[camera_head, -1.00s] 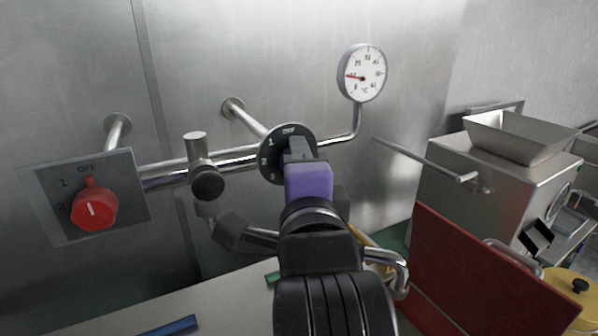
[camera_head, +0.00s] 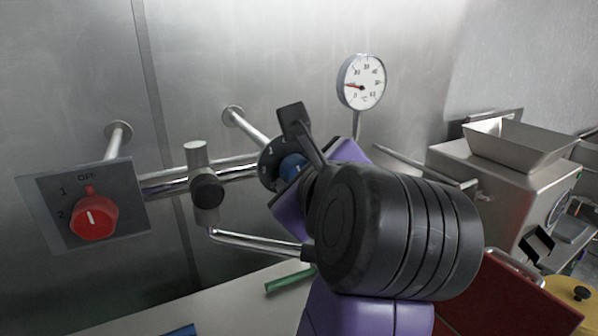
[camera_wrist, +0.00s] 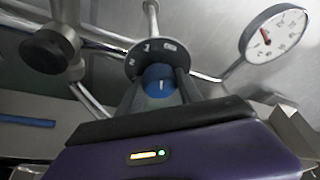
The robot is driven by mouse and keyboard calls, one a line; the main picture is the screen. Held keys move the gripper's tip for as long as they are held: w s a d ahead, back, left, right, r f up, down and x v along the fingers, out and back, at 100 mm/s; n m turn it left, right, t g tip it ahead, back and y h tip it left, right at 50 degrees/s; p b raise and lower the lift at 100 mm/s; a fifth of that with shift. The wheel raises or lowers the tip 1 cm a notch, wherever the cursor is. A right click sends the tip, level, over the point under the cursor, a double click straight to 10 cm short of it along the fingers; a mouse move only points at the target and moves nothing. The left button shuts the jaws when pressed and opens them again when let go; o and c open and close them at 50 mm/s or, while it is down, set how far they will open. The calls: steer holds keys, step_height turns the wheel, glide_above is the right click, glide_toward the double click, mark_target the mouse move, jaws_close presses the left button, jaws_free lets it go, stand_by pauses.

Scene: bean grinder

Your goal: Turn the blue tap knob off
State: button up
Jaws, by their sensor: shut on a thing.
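The blue tap knob (camera_head: 292,166) sits on a round black dial plate (camera_head: 268,170) on the wall pipe. In the head view my arm covers much of the dial. In the wrist view the blue knob (camera_wrist: 160,82) shows a white mark pointing nearly up the picture. The black dial (camera_wrist: 154,58) behind it carries white numbers and a label. My gripper (camera_wrist: 160,88) has one finger on each side of the knob and is shut on it. In the head view my gripper (camera_head: 286,172) is turned sideways at the dial.
A red knob (camera_head: 95,216) on a square plate is at the left. A black valve handle (camera_head: 207,190) and pipes lie left of my gripper. A gauge (camera_head: 361,82) is above right. A steel grinder (camera_head: 500,185) and a red board (camera_head: 505,300) stand right.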

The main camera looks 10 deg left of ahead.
steer(key=shift+f+m+g+y, duration=0.1)
steer(key=shift+m+g+y, duration=0.65)
steer(key=shift+m, duration=0.75)
steer(key=o, duration=1.4)
steer(key=shift+c, duration=0.2)
steer(key=b+v, duration=0.1)
steer(key=v, duration=0.6)
steer(key=shift+s+d+r, duration=0.15)
steer(key=shift+s+r, duration=0.1)
steer(key=shift+s, duration=0.1)
